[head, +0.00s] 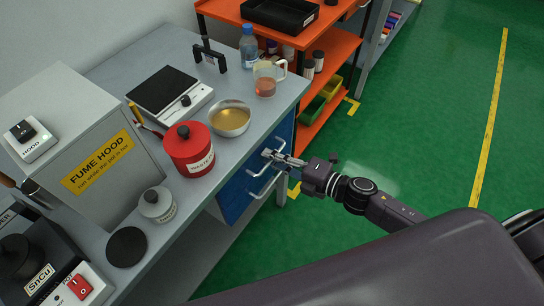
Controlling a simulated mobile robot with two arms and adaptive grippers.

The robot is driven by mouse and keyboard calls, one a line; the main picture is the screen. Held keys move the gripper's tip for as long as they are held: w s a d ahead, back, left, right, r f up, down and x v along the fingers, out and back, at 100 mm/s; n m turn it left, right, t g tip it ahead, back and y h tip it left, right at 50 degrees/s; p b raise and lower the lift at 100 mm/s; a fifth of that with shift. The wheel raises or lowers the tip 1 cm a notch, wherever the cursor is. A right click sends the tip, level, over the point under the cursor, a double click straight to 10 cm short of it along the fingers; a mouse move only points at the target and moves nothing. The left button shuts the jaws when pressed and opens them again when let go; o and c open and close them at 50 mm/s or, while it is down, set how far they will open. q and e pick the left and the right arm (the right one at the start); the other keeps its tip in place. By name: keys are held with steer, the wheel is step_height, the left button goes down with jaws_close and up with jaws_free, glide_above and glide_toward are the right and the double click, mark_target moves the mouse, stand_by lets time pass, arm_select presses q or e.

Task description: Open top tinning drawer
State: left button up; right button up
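The blue drawer unit (236,198) is under the grey bench at its right side. It has an upper silver bar handle (256,172) and a lower silver bar handle (266,187). The top drawer's front looks about flush with the unit, though the bench edge and my gripper hide part of it. My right gripper (268,155) comes in from the right, with its fingertips at the upper handle. The fingers look close together, but whether they grip the bar is too small to tell. My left gripper is not in view.
The bench top (190,217) holds a red lidded pot (190,152), a metal bowl of amber liquid (230,118), a hot plate (165,92), a beaker (266,82) and a fume hood (85,150). An orange shelf (335,48) stands behind. Green floor on the right is clear.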

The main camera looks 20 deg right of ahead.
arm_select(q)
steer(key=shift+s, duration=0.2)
arm_select(e)
steer(key=shift+w, duration=0.1)
jaws_close()
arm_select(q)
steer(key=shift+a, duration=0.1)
